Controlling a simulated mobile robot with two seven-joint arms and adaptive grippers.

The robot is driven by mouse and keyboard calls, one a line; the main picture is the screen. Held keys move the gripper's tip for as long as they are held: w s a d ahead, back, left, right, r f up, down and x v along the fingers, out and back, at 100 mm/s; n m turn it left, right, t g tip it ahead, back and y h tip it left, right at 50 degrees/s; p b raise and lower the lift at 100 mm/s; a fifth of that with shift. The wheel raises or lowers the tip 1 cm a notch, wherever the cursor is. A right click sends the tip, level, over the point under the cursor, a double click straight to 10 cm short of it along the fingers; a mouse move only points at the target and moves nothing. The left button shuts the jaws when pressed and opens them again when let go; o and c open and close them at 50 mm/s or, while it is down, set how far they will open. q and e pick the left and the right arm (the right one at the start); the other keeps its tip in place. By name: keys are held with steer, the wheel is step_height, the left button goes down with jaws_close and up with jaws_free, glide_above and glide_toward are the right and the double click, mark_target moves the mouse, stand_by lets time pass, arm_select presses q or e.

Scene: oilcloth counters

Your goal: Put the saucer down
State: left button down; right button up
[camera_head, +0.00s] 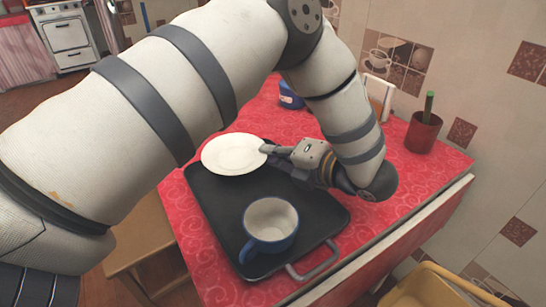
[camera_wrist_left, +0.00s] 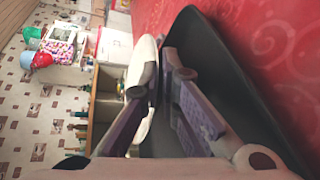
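The white saucer (camera_head: 232,155) is over the far left corner of the black tray (camera_head: 225,208) in the head view. My left gripper (camera_head: 268,150) reaches it from the right and is shut on its near right rim. In the left wrist view the saucer (camera_wrist_left: 146,58) shows nearly edge-on at the fingertips (camera_wrist_left: 159,78), roughly level with the tray (camera_wrist_left: 205,62). One finger lies between saucer and tray, so the saucer seems held slightly above it. The exact gap is hard to tell. My right gripper is not in view.
A blue mug (camera_head: 270,225), white inside, stands on the tray's near part. The tray lies on a red patterned counter (camera_head: 205,260). A red pot (camera_head: 423,132) and a blue object (camera_head: 290,96) stand farther back. A yellow crate (camera_head: 425,287) is at the lower right.

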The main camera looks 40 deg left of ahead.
arm_select(q)
steer(key=shift+f, duration=0.45)
steer(key=shift+f, duration=0.1)
steer(key=shift+f, duration=0.15)
steer(key=c, duration=1.8)
jaws_free()
steer(key=shift+f, duration=0.1)
steer(key=shift+r, duration=0.3)
steer(key=v, duration=1.2)
steer(key=shift+w+b, duration=0.1)
steer(key=shift+b, duration=0.2)
